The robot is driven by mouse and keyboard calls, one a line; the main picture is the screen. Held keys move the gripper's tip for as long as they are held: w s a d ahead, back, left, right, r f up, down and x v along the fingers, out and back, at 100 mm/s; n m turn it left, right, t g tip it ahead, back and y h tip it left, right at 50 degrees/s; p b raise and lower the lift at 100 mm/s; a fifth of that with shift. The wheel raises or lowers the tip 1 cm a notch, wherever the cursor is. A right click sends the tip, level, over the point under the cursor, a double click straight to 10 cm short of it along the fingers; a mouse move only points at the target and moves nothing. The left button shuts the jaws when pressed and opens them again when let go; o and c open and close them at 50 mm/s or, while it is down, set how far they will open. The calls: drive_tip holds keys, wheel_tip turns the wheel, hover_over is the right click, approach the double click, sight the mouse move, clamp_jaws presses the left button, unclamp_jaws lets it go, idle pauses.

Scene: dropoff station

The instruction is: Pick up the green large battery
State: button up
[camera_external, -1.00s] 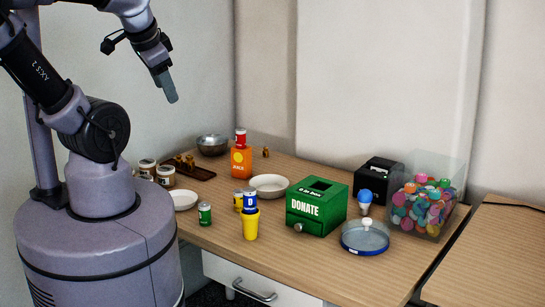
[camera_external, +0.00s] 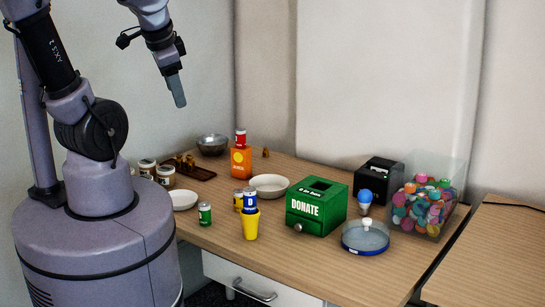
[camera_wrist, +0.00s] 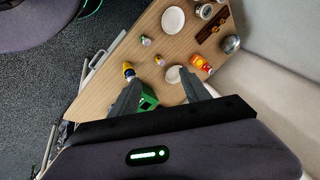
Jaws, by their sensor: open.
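A green donate box (camera_external: 317,207) is to the right. Jars (camera_external: 165,175) and an orange box (camera_external: 241,162) stand farther back.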

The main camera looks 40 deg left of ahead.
drive_tip(key=w+a+f+m+g+p, duration=0.1)
drive_tip(key=w+f+m+g, duration=0.2)
drive_tip(key=w+f, duration=0.5)
drive_tip(key=m+g+h, duration=0.2)
drive_tip(key=m, duration=0.1)
hover_over(204, 203)
wheel_tip(204, 203, down, 10)
drive_tip(key=f+b, duration=0.1)
drive_tip(key=f, duration=0.3)
drive_tip(key=f+b, duration=0.1)
drive_tip(key=f, duration=0.3)
drive_tip(key=f+b, duration=0.2)
drive_tip(key=f, duration=0.2)
drive_tip(key=shift+s+a+f, duration=0.1)
drive_tip(key=shift+a+f, duration=0.2)
drive_tip(key=shift+f, duration=0.1)
drive_tip(key=f+b, duration=0.1)
drive_tip(key=f, duration=0.1)
drive_tip(key=f+b, duration=0.1)
drive_tip(key=f, duration=0.1)
drive_tip(key=d+f+b, duration=0.1)
drive_tip(key=f, duration=0.1)
drive_tip(key=shift+a+r, duration=0.1)
drive_tip(key=shift+r, duration=0.1)
clamp_jaws()
